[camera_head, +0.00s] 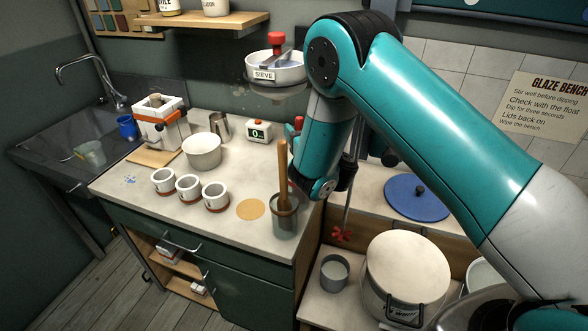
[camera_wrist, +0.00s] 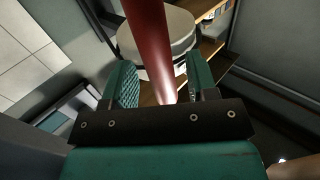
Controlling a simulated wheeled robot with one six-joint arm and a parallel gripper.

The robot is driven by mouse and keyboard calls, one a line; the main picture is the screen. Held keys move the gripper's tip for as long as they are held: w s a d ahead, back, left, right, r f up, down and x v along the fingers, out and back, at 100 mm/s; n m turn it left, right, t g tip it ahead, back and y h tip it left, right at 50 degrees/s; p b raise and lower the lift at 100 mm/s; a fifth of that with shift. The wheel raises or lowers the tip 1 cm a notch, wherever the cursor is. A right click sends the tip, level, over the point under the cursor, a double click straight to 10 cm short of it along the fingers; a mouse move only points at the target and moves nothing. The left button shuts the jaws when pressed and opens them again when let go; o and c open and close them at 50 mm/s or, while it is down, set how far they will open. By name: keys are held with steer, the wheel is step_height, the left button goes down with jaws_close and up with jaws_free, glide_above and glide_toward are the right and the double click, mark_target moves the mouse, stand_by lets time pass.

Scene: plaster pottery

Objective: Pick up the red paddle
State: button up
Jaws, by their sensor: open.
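A smooth red shaft (camera_wrist: 150,45), which looks like the red paddle, runs between the two teal fingers of my gripper (camera_wrist: 159,72) in the wrist view. The fingers are open, one on each side of it, with gaps visible. Its ends are out of that view or hidden. In the head view a small red piece (camera_head: 298,122) shows beside my wrist, above a grey jar (camera_head: 285,221) at the counter's front corner. A wooden stick (camera_head: 283,170) stands in the jar. My arm hides most of the gripper in the head view.
A stirrer with a red head (camera_head: 341,234) hangs just right of the jar, above a grey cup (camera_head: 334,272) and a lidded white bucket (camera_head: 407,270). Three small cups (camera_head: 188,187) and a white bowl (camera_head: 202,151) stand to the left on the counter (camera_head: 135,205).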

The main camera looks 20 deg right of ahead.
steer(key=shift+a, duration=0.15)
jaws_close()
